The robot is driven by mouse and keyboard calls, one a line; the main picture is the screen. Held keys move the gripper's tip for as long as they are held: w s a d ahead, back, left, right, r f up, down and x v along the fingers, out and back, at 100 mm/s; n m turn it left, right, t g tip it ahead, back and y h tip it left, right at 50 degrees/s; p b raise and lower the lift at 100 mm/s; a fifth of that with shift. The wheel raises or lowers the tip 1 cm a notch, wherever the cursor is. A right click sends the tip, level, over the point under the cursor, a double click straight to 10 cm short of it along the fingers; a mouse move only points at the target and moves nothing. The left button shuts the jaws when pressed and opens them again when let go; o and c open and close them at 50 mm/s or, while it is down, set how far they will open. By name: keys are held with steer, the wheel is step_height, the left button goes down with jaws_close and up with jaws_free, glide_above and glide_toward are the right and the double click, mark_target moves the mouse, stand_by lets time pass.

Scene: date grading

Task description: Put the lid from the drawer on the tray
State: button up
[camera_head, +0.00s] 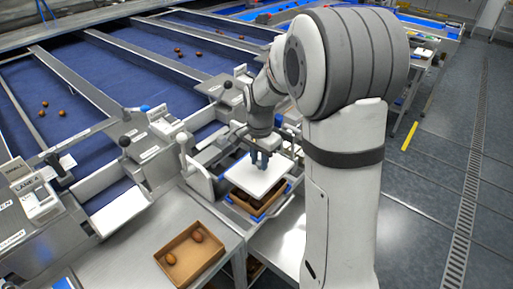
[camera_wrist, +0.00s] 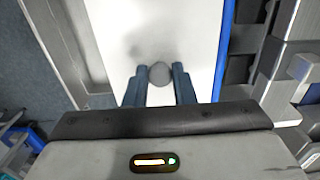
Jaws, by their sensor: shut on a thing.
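The lid is a flat white plate (camera_head: 258,178) with a round grey knob, right of centre in the head view. My gripper (camera_head: 260,160) is above the lid and shut on its knob (camera_wrist: 160,73), with one blue-grey finger on each side of it in the wrist view. The lid (camera_wrist: 155,30) fills the upper middle of the wrist view. A brown tray (camera_head: 243,197) shows under the lid's near edge, and the lid hides most of it. I cannot tell whether the lid touches the tray. The drawer is not clearly in view.
An open cardboard box (camera_head: 190,254) with a few dates stands on the steel table (camera_head: 140,248) in front. Blue sorting lanes (camera_head: 75,112) with scattered dates run along the left. Lane levers and metal housings stand close left of the lid. Grey floor (camera_head: 430,210) lies open at right.

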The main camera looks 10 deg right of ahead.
mark_target(259, 169)
steer(key=shift+a+f, duration=0.2)
steer(key=shift+f, duration=0.15)
step_height(259, 169, down, 4)
steer(key=b, duration=0.3)
steer(key=shift+s+d+r, duration=0.1)
steer(key=shift+s, duration=0.05)
steer(key=shift+f+b, duration=0.7)
steer(key=shift+f, duration=0.2)
steer(key=shift+f+b, duration=0.6)
steer(key=shift+f, duration=0.2)
stand_by(0.9)
steer(key=o, duration=1.4)
steer(key=shift+o, duration=0.2)
steer(key=shift+r, duration=0.1)
steer(key=shift+r+p, duration=2.45)
steer(key=shift+r, duration=1)
